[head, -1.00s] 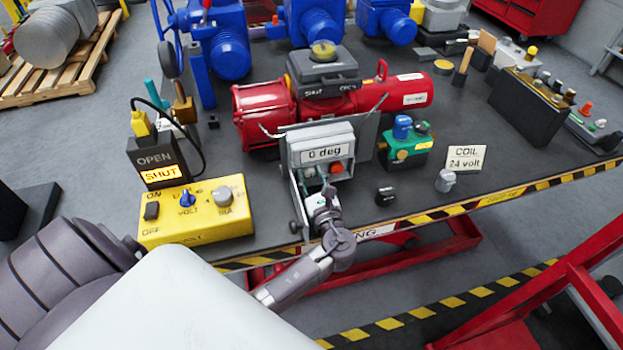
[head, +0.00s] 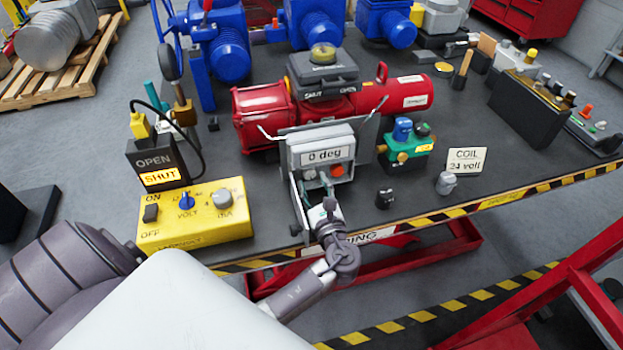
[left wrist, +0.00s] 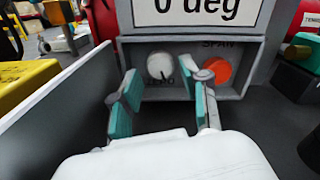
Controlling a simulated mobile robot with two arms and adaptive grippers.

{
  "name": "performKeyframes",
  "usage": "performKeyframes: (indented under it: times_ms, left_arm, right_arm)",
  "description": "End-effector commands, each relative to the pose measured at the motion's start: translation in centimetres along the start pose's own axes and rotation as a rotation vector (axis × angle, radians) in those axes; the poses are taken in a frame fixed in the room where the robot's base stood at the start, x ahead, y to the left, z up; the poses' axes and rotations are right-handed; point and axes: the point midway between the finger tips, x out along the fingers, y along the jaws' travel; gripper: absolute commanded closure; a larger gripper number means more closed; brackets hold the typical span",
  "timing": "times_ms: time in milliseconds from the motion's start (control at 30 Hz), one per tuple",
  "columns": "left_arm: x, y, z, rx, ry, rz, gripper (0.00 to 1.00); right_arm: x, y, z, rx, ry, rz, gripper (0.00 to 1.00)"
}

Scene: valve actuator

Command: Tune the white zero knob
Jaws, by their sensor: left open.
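The white zero knob (left wrist: 160,66) sits in the recessed panel under the "0 deg" display, with a dark pointer line near its lower edge. In the head view the zero knob (head: 309,173) shows small at the panel's left side. The orange span knob (left wrist: 217,69) is to its right. My left gripper (left wrist: 165,88) is open and empty in front of the panel. Its teal-padded fingers stand apart, below and to either side of the white knob, with the right finger near the orange knob. The head view also shows the left gripper (head: 325,207) just in front of the positioner box (head: 322,140).
A grey side plate (left wrist: 70,115) stands close left of the gripper. The yellow supply box (head: 195,217) and SHUT indicator (head: 158,165) are to the left. A green regulator (head: 405,145) and small black knob (head: 385,198) are to the right. The red actuator (head: 265,115) is behind.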

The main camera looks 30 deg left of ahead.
Motion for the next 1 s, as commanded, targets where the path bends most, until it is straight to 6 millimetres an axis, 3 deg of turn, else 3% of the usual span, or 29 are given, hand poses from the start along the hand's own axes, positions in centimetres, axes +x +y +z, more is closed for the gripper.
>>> performKeyframes:
  times_ms: [200,433,633,1000]
  left_arm:
    - [-4.9,0.0,-0.1,-0.001,0.004,0.0,0.54]
    - [-8.6,0.0,-0.1,0.0,0.002,0.0,0.54]
    - [-9.6,0.0,0.0,0.0,0.0,0.0,0.54]
    - [-9.6,0.0,0.0,0.0,0.0,0.0,0.54]
  right_arm:
    - [0.0,-0.1,0.0,0.001,0.0,-0.001,0.44]
    - [0.0,-0.1,0.0,0.001,0.0,-0.002,0.44]
    - [0.0,-0.2,0.0,0.001,0.0,-0.002,0.44]
    - [0.0,-0.2,0.0,0.001,0.0,-0.002,0.44]
